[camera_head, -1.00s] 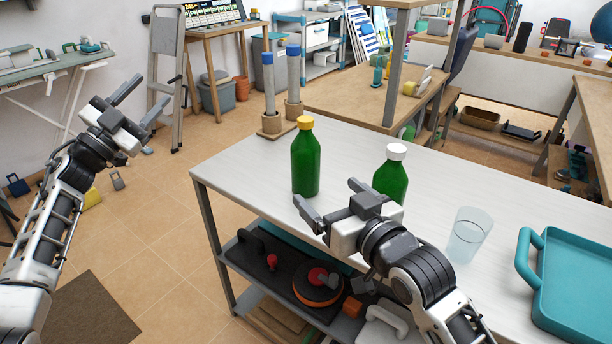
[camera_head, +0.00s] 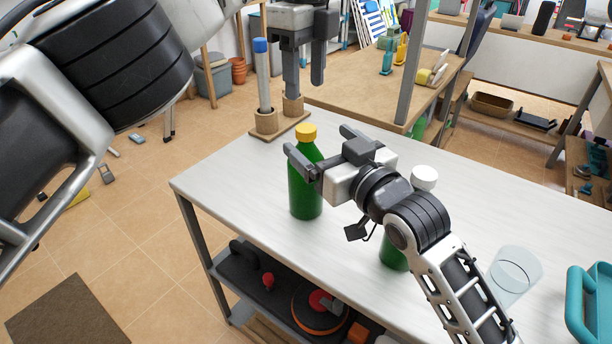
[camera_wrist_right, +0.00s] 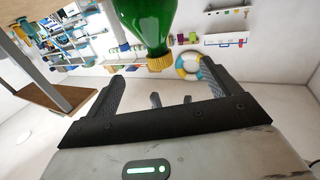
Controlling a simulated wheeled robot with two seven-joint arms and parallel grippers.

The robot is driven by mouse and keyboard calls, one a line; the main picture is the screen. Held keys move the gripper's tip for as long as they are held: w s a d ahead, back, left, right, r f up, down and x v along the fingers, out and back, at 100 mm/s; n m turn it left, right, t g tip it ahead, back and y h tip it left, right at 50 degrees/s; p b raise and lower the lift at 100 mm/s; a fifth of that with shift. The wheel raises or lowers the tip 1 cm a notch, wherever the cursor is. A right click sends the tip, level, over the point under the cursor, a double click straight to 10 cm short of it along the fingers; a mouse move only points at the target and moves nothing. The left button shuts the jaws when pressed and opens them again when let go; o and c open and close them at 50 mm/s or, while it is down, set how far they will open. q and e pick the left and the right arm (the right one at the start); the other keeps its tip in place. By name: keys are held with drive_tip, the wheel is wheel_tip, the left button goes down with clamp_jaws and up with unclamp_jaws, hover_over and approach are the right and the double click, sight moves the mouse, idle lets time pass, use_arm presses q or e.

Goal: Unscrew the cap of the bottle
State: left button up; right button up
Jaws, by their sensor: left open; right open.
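A green bottle with a yellow cap (camera_head: 306,132) stands upright on the white table. Its green body (camera_head: 304,192) is partly behind a finger of my right gripper (camera_head: 317,143). That gripper is open, its fingers reaching toward the bottle's upper part. In the right wrist view the bottle (camera_wrist_right: 146,22) appears upside down, its yellow cap (camera_wrist_right: 159,62) ahead of and between the spread fingers (camera_wrist_right: 160,78). My left gripper (camera_head: 305,85) is open and empty, pointing down above and behind the yellow-capped bottle. A second green bottle with a white cap (camera_head: 425,177) is mostly hidden behind my right arm.
A clear glass (camera_head: 513,272) and a teal tray (camera_head: 588,308) are at the right of the white table (camera_head: 240,178). Behind the bottle, a wooden stand (camera_head: 281,126) holds blue-topped rods, one partly hidden by my left gripper. The table's left part is clear.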

use_arm(q)
drive_tip(key=shift+s, duration=0.15)
use_arm(e)
wheel_tip(320, 180, down, 8)
drive_tip(key=x, duration=0.7)
drive_tip(key=shift+r, duration=0.35)
drive_tip(key=shift+w+a, duration=0.1)
drive_tip(key=shift+w, duration=0.05)
drive_tip(key=shift+c, duration=0.2)
